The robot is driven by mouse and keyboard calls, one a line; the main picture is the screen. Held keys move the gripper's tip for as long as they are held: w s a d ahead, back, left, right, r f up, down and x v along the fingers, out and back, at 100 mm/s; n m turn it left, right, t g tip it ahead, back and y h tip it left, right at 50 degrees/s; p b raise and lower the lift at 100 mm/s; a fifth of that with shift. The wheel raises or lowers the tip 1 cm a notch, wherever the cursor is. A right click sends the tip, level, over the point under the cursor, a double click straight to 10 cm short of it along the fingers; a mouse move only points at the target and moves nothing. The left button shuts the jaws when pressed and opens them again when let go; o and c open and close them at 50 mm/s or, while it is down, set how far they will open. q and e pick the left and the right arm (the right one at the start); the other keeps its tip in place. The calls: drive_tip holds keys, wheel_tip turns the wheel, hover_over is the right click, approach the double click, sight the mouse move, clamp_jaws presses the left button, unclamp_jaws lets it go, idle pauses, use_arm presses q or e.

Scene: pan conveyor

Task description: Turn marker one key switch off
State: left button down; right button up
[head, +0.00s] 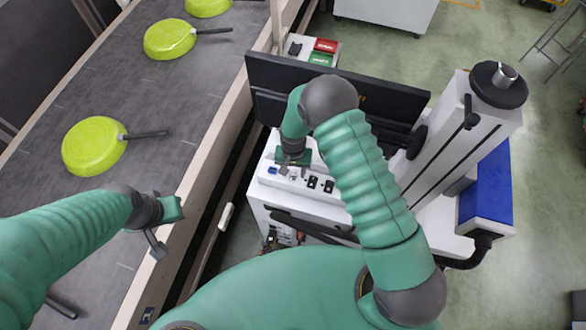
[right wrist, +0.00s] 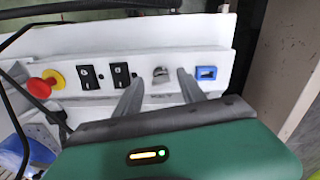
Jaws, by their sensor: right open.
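A small grey key switch (right wrist: 161,75) sits on a white control panel (right wrist: 150,50) in the right wrist view. My right gripper (right wrist: 158,85) is open, with one finger on each side of the switch's lower part; I cannot tell whether they touch it. In the head view my right gripper (head: 291,173) points down at the panel (head: 300,196), and partly hides the switch. No label reading marker one is legible. My left gripper (head: 164,234) hangs over the conveyor's near edge, away from the panel; its jaw opening is unclear.
Beside the key switch are a blue socket (right wrist: 206,73), two black switches (right wrist: 121,75) and a red emergency button (right wrist: 40,88). A black screen (head: 270,90) stands behind the panel. Green pans (head: 95,147) lie on the conveyor (head: 60,190) at left.

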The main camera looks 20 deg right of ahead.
drive_tip(key=shift+w+f, duration=0.3)
drive_tip(key=shift+c, duration=0.2)
use_arm(q)
drive_tip(key=shift+w, duration=0.2)
use_arm(e)
drive_tip(key=shift+s+r, duration=0.1)
drive_tip(key=shift+s, duration=0.05)
clamp_jaws()
use_arm(q)
drive_tip(key=shift+f+b, duration=0.3)
use_arm(e)
drive_tip(key=shift+n, duration=0.3)
drive_tip(key=n+b, duration=0.1)
drive_tip(key=n, duration=0.1)
drive_tip(key=shift+n, duration=0.4)
drive_tip(key=n+b, duration=0.1)
drive_tip(key=n, duration=0.3)
drive_tip(key=shift+n+b, duration=0.3)
drive_tip(key=shift+b, duration=0.1)
drive_tip(key=n, duration=0.3)
drive_tip(key=shift+n+b, duration=0.3)
drive_tip(key=shift+b, duration=0.05)
use_arm(q)
drive_tip(key=x, duration=0.2)
drive_tip(key=s+x, duration=0.1)
drive_tip(key=shift+w+f, duration=0.1)
drive_tip(key=shift+f, duration=0.4)
use_arm(e)
drive_tip(key=n, duration=0.4)
drive_tip(key=shift+n, duration=0.3)
